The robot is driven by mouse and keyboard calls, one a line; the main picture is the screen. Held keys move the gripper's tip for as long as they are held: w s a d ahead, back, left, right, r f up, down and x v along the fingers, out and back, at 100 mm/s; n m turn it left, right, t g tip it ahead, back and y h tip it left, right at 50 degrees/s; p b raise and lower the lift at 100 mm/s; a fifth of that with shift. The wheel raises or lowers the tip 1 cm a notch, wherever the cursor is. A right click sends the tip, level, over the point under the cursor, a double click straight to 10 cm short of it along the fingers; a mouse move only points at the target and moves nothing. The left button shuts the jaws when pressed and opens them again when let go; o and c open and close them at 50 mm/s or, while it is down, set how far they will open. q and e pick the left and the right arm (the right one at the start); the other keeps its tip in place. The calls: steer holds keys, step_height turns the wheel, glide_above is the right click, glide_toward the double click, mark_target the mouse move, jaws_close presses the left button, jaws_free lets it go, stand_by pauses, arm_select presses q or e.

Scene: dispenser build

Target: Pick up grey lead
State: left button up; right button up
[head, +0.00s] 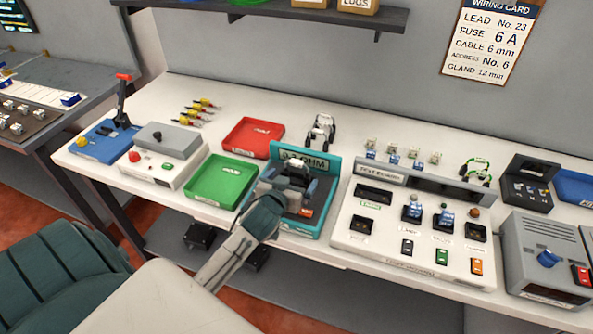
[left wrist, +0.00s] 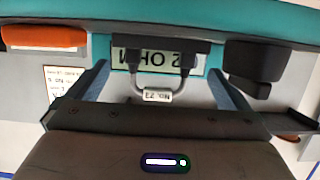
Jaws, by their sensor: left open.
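The grey lead (left wrist: 160,90) shows in the left wrist view as a short U-shaped loop with two dark plugs and a white tag that seems to read No. 23, upside down. It sits at the teal tester (head: 308,230), whose label reads as an OHM value. My left gripper (head: 292,186) is over the tester. In the left wrist view its two blue-grey fingers (left wrist: 160,84) stand apart, one on each side of the lead, with gaps between. In the head view my gripper largely hides the lead. My right gripper is not in view.
A green tray (head: 222,181) and red tray (head: 253,138) lie left of the tester. A white test board (head: 413,245) stands close on its right. A black-and-white lead (head: 321,130) lies behind, and a green lead (head: 478,168) lies behind the board. A shelf (head: 280,12) hangs above.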

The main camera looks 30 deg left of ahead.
arm_select(q)
steer(key=shift+x, duration=1.05)
steer(key=c, duration=1.2)
steer(key=shift+r, duration=0.1)
